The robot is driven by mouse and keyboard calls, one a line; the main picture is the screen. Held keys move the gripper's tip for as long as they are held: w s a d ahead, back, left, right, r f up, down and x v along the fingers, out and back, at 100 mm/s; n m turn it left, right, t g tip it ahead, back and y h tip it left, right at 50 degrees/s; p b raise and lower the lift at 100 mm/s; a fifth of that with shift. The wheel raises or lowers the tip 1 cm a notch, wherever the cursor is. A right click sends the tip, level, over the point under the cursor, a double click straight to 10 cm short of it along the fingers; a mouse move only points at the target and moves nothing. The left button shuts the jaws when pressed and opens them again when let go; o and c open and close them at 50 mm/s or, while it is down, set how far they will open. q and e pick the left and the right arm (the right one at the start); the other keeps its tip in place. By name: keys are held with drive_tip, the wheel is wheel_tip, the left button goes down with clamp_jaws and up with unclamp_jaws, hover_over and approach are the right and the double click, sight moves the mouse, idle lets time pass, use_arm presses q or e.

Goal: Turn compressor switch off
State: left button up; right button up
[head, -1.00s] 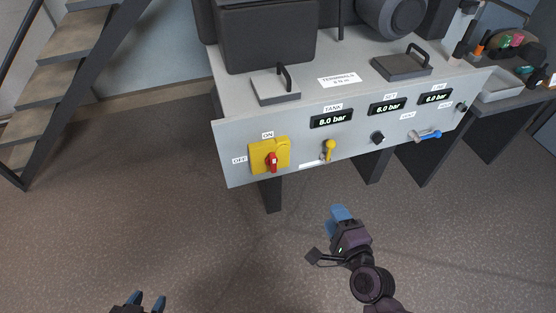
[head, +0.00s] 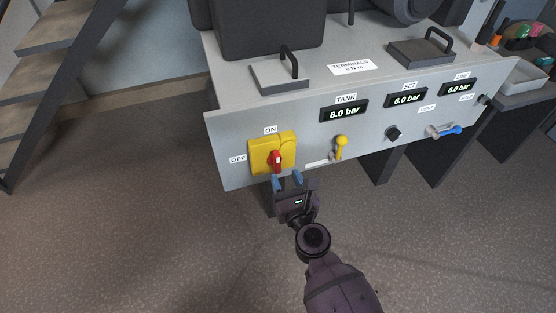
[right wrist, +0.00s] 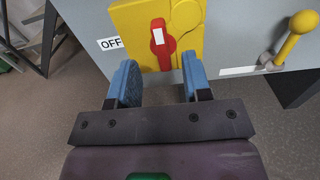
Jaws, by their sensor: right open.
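The compressor switch is a red handle (head: 276,160) on a yellow plate (head: 260,155), at the lower left of the grey panel. The handle stands upright, in line with the ON label (head: 270,130); the OFF label (head: 238,159) is to its left. My right gripper (head: 287,179) is open and empty, just below and in front of the handle. In the right wrist view the red handle (right wrist: 162,45) shows beyond and between the two blue fingertips (right wrist: 160,75), apart from them. My left gripper is not in view now.
The panel (head: 225,130) also carries a yellow lever (head: 341,146), a black knob (head: 393,133), a blue-handled valve (head: 446,131) and several displays; the tank display (head: 344,111) reads 8.0 bar. Stairs (head: 45,70) stand at the left. The floor before the panel is clear.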

sight(278, 162)
drive_tip(key=x, duration=0.4)
drive_tip(key=shift+w+a+f, duration=0.15)
drive_tip(key=shift+w, duration=0.25)
drive_tip(key=shift+w+a, duration=0.2)
drive_tip(key=shift+w, duration=0.35)
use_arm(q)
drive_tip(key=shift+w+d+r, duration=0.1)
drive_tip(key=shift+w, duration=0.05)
use_arm(e)
drive_tip(key=shift+w, duration=0.25)
drive_tip(key=shift+c, duration=0.2)
drive_tip(key=c, duration=0.5)
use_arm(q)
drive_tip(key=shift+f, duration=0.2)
